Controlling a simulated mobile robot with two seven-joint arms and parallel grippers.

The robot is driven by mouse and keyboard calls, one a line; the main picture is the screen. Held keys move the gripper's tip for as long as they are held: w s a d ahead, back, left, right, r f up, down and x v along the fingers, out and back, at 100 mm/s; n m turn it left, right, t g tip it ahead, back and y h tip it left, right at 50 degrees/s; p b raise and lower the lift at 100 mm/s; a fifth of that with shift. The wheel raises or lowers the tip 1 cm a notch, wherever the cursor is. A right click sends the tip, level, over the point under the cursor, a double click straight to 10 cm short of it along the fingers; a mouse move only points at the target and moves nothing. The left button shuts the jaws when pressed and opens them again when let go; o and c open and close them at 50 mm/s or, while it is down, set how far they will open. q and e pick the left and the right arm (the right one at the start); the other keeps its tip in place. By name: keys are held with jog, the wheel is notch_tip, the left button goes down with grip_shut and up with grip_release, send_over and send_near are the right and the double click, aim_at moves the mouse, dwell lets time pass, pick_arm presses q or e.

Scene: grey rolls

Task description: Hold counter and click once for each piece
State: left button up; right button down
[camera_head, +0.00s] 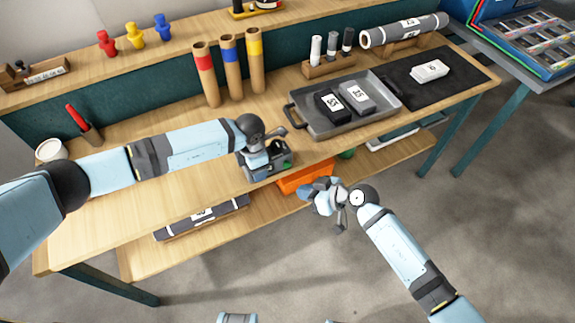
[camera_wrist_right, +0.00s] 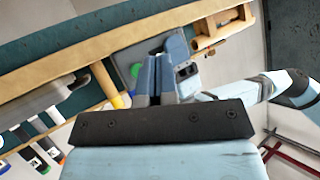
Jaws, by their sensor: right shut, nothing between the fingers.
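The counter appears to be a small dark grey device with a green spot (camera_head: 270,169) at the bench's front edge. My left gripper (camera_head: 263,150) is right at it from above; its fingers are too hidden to show whether they grip it. My right gripper (camera_head: 339,222) is in front of the bench, apart from the counter, with its fingers together and empty. Its closed fingers also show in the right wrist view (camera_wrist_right: 157,80). A black block (camera_head: 330,104) and a grey block (camera_head: 357,97), both labelled, lie in a grey tray (camera_head: 312,128). A pale labelled block (camera_head: 430,71) lies on a dark mat (camera_head: 462,79).
Three cardboard tubes (camera_head: 231,70) with red, blue and yellow bands stand behind the tray's left side. A rack (camera_head: 330,67) holds upright cylinders. A grey roll (camera_head: 404,31) lies at the back. An orange bin (camera_head: 305,176) is on the lower shelf. Floor in front is clear.

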jog(key=s+d, duration=0.1)
jog(key=s, duration=0.2)
jog(key=shift+d, duration=0.4)
jog(key=shift+w, duration=0.1)
send_near(277, 171)
jog(key=shift+a+f, duration=1)
jog(key=shift+a, duration=0.3)
dwell(1.2)
jog(key=shift+w+a, duration=0.2)
jog(key=shift+w+a, duration=0.25)
jog(key=shift+w, duration=0.2)
dwell(0.8)
jog(key=shift+s+d, duration=0.5)
jog(key=shift+s, duration=0.35)
